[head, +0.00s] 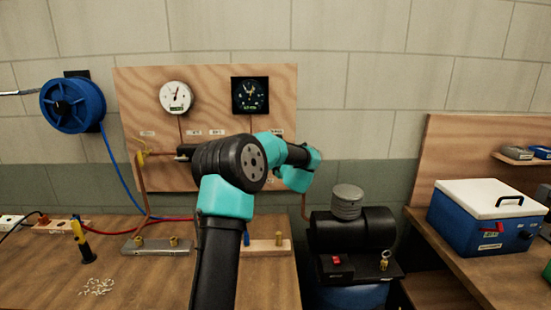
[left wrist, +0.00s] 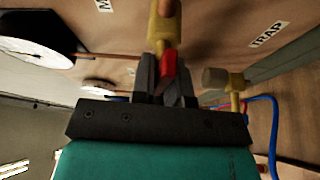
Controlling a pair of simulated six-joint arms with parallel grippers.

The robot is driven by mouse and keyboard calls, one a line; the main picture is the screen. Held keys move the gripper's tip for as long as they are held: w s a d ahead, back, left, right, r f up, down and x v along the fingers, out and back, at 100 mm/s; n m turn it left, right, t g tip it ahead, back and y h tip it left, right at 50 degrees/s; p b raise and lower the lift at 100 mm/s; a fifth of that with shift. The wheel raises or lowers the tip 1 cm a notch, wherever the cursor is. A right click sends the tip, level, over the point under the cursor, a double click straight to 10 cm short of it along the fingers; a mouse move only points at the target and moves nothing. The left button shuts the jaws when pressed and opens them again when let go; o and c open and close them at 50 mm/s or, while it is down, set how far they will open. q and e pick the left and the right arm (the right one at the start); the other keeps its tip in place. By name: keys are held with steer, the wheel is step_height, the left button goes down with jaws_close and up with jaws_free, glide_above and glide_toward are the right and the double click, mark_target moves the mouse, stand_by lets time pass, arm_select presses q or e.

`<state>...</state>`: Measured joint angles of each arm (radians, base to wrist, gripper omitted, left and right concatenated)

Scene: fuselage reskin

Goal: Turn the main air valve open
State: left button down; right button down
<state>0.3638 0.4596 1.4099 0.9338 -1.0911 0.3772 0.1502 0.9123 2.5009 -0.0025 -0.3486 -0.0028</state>
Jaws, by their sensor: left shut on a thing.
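In the left wrist view, my left gripper (left wrist: 167,85) is shut on the red handle (left wrist: 168,63) of a brass valve (left wrist: 163,30) at the plywood board. The handle sits between the two dark fingers, and the valve body shows just beyond the fingertips. The valve's label cannot be read in full; one label at the top begins with M. In the head view, my own arm covers the middle of the plywood board (head: 220,90) and hides the valve and most of the gripper. My right gripper is in neither view.
A white gauge (head: 176,97) and a black dial (head: 250,95) are on the board above. Another brass fitting (left wrist: 235,82) and a blue hose (left wrist: 275,125) are close to the gripper. A compressor (head: 352,230) stands right of the bench, near a blue cooler (head: 470,232).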

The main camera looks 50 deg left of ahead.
arm_select(q)
steer(key=shift+n, duration=0.6)
steer(key=c, duration=1.2)
jaws_free()
steer(key=v, duration=1.7)
steer(key=shift+d+r, duration=0.25)
steer(key=shift+r, duration=0.15)
